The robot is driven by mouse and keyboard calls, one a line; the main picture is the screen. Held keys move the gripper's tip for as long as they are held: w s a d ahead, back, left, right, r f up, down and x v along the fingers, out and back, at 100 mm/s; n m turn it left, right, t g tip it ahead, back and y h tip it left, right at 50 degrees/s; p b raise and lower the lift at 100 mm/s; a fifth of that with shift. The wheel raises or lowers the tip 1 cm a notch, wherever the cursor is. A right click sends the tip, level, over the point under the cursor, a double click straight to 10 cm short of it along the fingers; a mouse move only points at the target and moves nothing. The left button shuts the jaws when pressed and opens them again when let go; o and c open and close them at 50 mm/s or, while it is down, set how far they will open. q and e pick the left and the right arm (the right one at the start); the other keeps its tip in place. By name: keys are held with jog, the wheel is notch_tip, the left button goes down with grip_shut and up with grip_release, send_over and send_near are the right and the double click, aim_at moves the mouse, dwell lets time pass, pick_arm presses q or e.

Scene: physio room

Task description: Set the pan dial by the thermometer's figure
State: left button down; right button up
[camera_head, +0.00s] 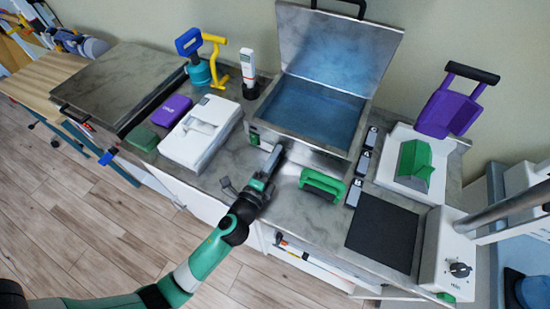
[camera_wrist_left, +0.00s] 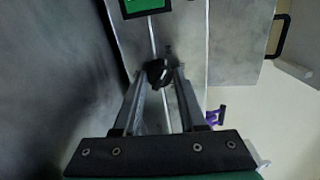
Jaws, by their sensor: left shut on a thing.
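The open metal pan (camera_head: 318,108) holds blue water, and its lid (camera_head: 340,48) is raised. My left gripper (camera_head: 274,160) reaches the pan's front face, and the arm hides the dial in the head view. In the left wrist view, the dark round dial (camera_wrist_left: 158,72) sits between the fingertips of my left gripper (camera_wrist_left: 160,80), which is shut on it. A green panel (camera_wrist_left: 146,5) shows beside the dial. The white thermometer (camera_head: 248,70) stands upright behind the pan's left side; its figure is too small to read. My right gripper is out of view.
A green-handled item (camera_head: 323,185) lies close right of my gripper. A white case (camera_head: 201,133) is to the left. Small dark-topped blocks (camera_head: 361,162) and a black mat (camera_head: 383,233) lie right. A white box with another knob (camera_head: 459,269) stands at the right end.

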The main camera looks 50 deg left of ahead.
pick_arm(q)
jog(key=shift+n, duration=0.5)
jog(key=shift+c, duration=2.3)
grip_release()
jog(key=b+v, duration=0.1)
jog(key=v, duration=0.9)
jog(key=shift+s+d, duration=0.15)
jog(key=shift+s, duration=0.15)
jog(key=shift+s+d+r, duration=0.1)
jog(key=shift+s+d, duration=0.05)
jog(key=shift+s, duration=0.35)
